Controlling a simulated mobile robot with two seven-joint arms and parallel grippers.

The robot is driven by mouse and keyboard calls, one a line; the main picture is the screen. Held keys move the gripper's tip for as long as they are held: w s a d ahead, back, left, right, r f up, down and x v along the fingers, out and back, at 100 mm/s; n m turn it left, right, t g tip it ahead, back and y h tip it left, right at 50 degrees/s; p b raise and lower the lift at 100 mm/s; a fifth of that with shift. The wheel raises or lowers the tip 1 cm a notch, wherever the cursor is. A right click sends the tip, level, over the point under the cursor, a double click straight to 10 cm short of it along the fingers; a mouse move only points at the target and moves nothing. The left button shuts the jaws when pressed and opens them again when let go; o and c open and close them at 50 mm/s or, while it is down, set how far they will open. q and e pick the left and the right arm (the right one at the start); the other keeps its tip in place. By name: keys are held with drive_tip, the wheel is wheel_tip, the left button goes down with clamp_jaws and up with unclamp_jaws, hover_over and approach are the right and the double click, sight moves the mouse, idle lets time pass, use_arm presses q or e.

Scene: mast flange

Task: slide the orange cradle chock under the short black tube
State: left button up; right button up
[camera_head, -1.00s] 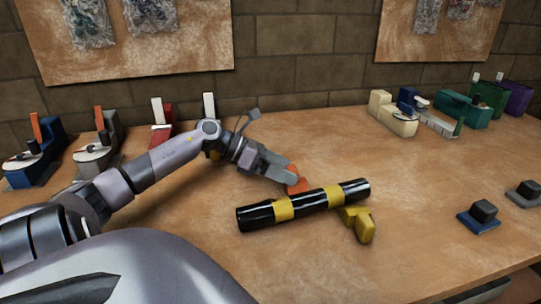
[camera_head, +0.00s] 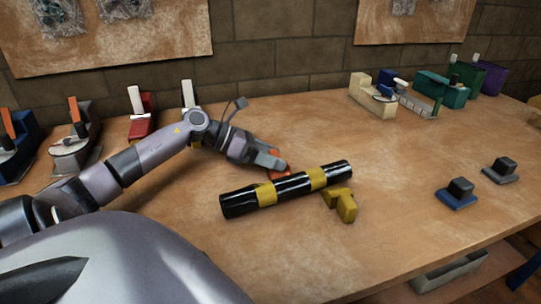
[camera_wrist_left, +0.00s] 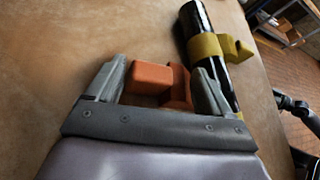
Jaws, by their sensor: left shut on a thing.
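The short black tube (camera_head: 240,201) with yellow bands lies at a slant on the table and also shows in the left wrist view (camera_wrist_left: 235,75). The orange cradle chock (camera_head: 279,174) is on the tube's far side, close to its middle, partly hidden by the tube in the head view. My left gripper (camera_head: 274,163) is shut on the orange chock, which shows between the fingers in the left wrist view (camera_wrist_left: 152,78). I cannot tell whether the chock touches the tube.
A blue block fixture (camera_head: 457,196) and a grey one (camera_head: 502,171) stand to the right. A cream fixture (camera_head: 370,97) and green ones stand at the back right. Several clamp-like fixtures line the back left.

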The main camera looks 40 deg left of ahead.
use_arm(q)
drive_tip(key=shift+d, duration=0.1)
drive_tip(key=o, duration=1)
drive_tip(key=shift+s, duration=0.1)
drive_tip(key=shift+v, duration=3.55)
drive_tip(key=shift+r, duration=0.1)
